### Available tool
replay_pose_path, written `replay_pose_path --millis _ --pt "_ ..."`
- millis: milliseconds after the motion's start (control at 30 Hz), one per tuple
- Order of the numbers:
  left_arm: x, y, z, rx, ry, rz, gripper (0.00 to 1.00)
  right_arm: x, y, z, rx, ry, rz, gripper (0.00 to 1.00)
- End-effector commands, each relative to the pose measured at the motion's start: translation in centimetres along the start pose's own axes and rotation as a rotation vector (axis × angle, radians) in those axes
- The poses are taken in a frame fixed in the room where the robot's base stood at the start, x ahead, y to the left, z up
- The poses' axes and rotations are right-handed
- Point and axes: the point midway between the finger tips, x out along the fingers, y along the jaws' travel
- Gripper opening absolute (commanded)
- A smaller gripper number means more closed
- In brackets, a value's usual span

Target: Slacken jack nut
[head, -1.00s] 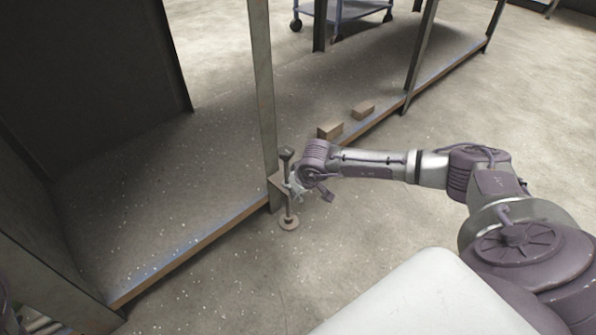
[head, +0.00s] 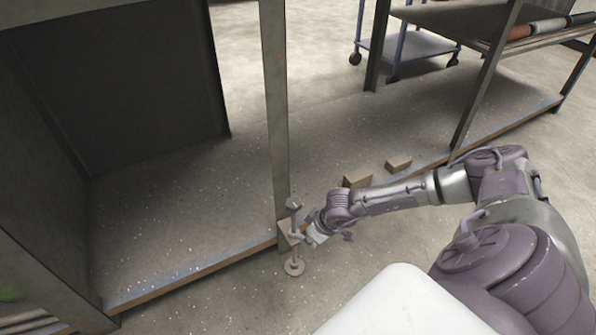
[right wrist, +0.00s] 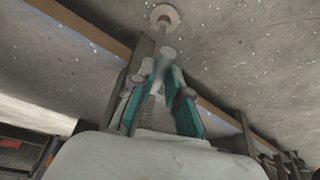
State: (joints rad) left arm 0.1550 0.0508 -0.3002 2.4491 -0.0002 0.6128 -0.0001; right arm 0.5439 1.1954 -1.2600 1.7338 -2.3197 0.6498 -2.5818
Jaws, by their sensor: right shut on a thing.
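The jack stands at the foot of a metal post in the head view, its upright screw (head: 295,222) ending in a round foot (head: 294,268) on the floor. A bracket (head: 284,233) joins it to the post. My right gripper (head: 303,238) reaches the screw from the right at mid-height and is shut on the jack nut, which its fingers mostly hide. In the right wrist view, the teal-padded fingers (right wrist: 164,85) close around the screw line, with the threaded rod (right wrist: 148,112) between them and the round foot (right wrist: 165,17) beyond. My left gripper is not in view.
The tall metal post (head: 275,110) rises right beside the jack. A low platform edge (head: 200,270) runs to both sides of it. Two small blocks (head: 357,181) lie near that edge behind my right arm. A blue cart (head: 410,52) stands at the back. The floor in front is open.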

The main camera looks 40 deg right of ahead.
Motion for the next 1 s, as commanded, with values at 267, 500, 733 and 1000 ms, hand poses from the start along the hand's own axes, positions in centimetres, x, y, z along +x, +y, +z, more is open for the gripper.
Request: replay_pose_path --millis 267,500,733,1000 --pt "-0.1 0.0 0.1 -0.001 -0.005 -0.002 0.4 -0.1 0.2 0.2 -0.001 0.001 0.0 0.0" --pt "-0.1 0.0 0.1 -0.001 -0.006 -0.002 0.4 -0.1 0.2 0.2 -0.001 0.002 0.0 0.29" --pt "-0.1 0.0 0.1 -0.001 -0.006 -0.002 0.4 -0.1 0.2 0.2 -0.001 0.002 -0.001 0.41" --pt "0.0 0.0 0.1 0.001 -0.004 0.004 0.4 -1.2 0.2 0.2 0.0 0.003 0.0 0.41"
